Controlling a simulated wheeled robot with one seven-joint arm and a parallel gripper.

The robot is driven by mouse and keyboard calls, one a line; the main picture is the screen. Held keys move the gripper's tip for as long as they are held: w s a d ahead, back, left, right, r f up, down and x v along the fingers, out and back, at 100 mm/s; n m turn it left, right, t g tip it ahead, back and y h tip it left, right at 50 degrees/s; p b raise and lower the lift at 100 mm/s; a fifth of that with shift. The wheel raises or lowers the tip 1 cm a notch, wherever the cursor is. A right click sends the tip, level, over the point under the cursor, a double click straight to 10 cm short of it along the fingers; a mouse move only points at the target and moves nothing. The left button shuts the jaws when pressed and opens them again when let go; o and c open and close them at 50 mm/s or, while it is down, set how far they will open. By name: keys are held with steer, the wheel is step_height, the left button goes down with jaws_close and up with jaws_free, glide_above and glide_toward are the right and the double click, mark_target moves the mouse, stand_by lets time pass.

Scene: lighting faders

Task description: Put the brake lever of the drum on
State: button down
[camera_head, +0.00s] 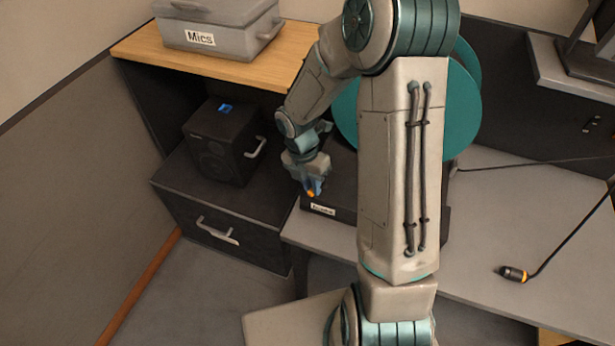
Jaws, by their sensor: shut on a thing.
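The drum (466,100) has large teal discs and stands behind my arm, which hides most of it. Its dark base (343,187) carries a small white label (323,209), too small to read surely. My gripper (312,188) points down at the left front of this base, just above the label. It is shut on a small orange-tipped piece (310,194), which looks like the brake lever. The fingers hide most of the lever, so its exact angle cannot be told.
A black speaker (222,140) with a handle stands on a dark drawer cabinet (205,200) at left. A grey "Mics" case (218,27) sits on the wooden top (150,45). A cable with an orange-ringed plug (513,273) lies on the grey desk (500,215) at right.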

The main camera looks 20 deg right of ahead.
steer(key=shift+s+d+r+n+p, duration=0.1)
steer(key=shift+s+d+n+p, duration=0.15)
steer(key=shift+n, duration=0.35)
steer(key=shift+s+d+n+p, duration=0.1)
steer(key=shift+n+p, duration=0.2)
steer(key=shift+n, duration=0.3)
steer(key=c, duration=1.4)
jaws_free()
steer(key=shift+o, duration=0.2)
step_height(320, 180, up, 13)
steer(key=w+a, duration=0.1)
steer(key=a, duration=0.1)
steer(key=shift+w+r, duration=0.2)
steer(key=shift+w, duration=0.05)
